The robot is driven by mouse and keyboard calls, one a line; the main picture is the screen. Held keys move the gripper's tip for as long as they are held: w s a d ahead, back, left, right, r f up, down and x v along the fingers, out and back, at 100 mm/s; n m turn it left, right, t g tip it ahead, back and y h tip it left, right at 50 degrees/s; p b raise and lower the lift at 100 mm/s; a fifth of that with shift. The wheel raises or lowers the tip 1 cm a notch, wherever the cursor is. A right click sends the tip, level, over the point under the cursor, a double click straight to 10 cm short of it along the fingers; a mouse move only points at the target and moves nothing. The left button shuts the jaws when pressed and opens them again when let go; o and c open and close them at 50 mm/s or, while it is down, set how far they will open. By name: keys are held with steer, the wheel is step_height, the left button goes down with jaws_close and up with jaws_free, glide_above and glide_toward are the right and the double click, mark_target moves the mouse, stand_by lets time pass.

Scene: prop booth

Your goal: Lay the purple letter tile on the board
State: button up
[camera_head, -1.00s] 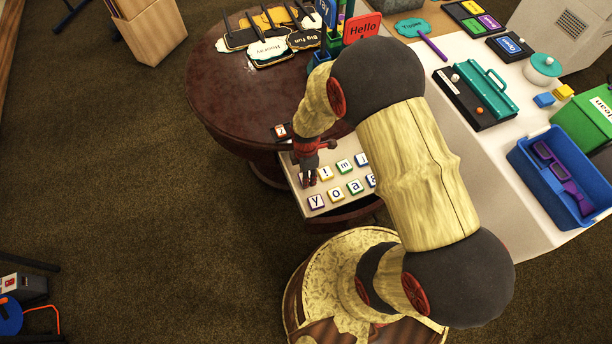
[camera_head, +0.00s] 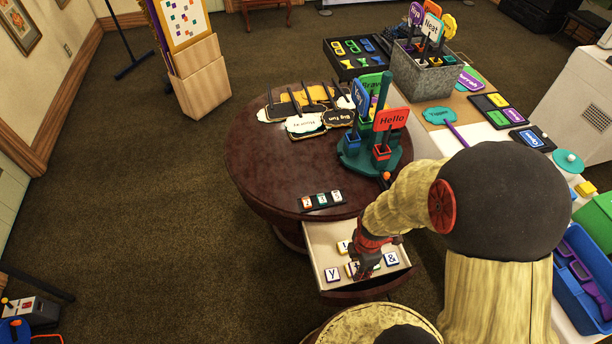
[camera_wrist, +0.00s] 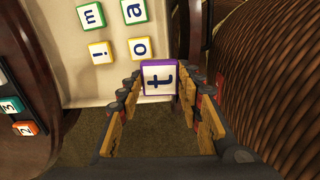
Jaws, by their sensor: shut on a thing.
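The purple letter tile (camera_wrist: 159,78), white-faced with a dark "t", is between my fingertips in the wrist view. My gripper (camera_wrist: 160,88) is shut on it by its sides. In the head view my gripper (camera_head: 366,268) is over the open drawer, and its fingers largely hide the tile. A small dark board (camera_head: 312,210) holding several number tiles lies on the round table's front edge, to the left of and behind my gripper. The wrist view shows part of it at the left edge. The pictures do not settle whether this is the task's board.
The cream drawer (camera_head: 314,235) holds several other letter tiles. The round brown table (camera_head: 262,165) carries a green sign holder (camera_head: 352,160) and dark-edged signs (camera_head: 306,124). Part of the tabletop behind the small board is clear.

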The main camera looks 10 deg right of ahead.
steer(key=m, duration=0.3)
steer(key=shift+s, duration=0.25)
steer(key=w+r+m, duration=0.3)
steer(key=w+m, duration=0.4)
steer(key=w, duration=0.1)
steer(key=w+r+m, duration=0.3)
steer(key=w+m, duration=0.4)
steer(key=w+a, duration=0.6)
steer(key=w, duration=0.3)
steer(key=shift+r, duration=0.15)
